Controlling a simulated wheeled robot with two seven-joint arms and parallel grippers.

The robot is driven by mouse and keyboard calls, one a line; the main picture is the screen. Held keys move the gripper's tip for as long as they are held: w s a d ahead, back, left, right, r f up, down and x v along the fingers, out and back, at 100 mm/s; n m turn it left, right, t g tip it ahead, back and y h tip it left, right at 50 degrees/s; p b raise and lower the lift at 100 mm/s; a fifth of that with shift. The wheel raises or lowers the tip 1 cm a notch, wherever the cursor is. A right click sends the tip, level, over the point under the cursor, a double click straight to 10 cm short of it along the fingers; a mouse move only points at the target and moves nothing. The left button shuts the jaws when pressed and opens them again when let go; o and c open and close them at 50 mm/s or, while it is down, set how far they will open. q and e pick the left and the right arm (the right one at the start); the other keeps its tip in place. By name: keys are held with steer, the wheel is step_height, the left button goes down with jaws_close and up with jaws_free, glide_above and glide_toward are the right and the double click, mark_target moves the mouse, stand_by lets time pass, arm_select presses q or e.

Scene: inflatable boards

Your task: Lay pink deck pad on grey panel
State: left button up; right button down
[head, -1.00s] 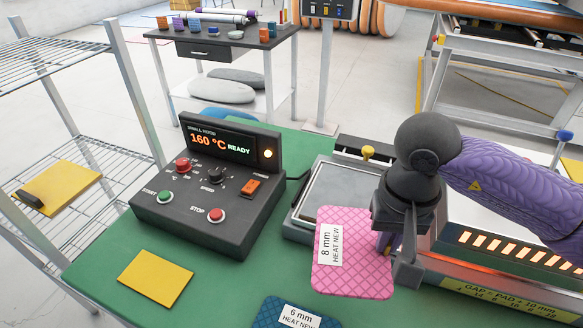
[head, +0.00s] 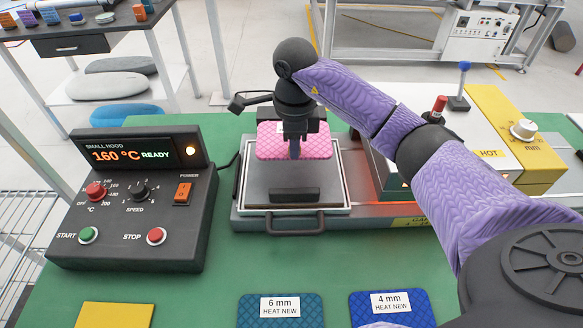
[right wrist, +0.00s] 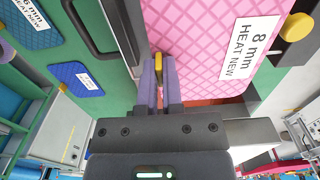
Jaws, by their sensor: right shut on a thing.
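The pink deck pad (head: 318,147), quilted and marked 8 mm HEAT NEW in the right wrist view (right wrist: 210,45), is held over the back part of the grey panel (head: 258,180). My right gripper (head: 295,150) comes down on it from above. In the right wrist view its purple fingers (right wrist: 159,80) are shut at the pad's edge, with a yellow piece between their tips. The panel lies flat in a pale-rimmed tray with a front handle. I cannot tell whether the pad touches the panel. My left gripper is not in view.
A control box (head: 130,205) reading 160 °C READY stands left of the panel. A heater unit marked HOT (head: 470,150) stands right. Blue pads marked 6 mm (head: 280,312) and 4 mm (head: 390,308) and a yellow pad (head: 115,316) lie at the front. Green table between is clear.

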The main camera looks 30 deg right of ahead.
mark_target(294, 180)
step_height(294, 180, down, 6)
steer(key=shift+f+b, duration=0.2)
steer(key=shift+b, duration=0.45)
steer(key=shift+f, duration=0.25)
steer(key=shift+r, duration=0.1)
steer(key=c, duration=0.8)
jaws_free()
step_height(294, 180, up, 12)
steer(key=p, duration=0.3)
steer(key=shift+r, duration=0.1)
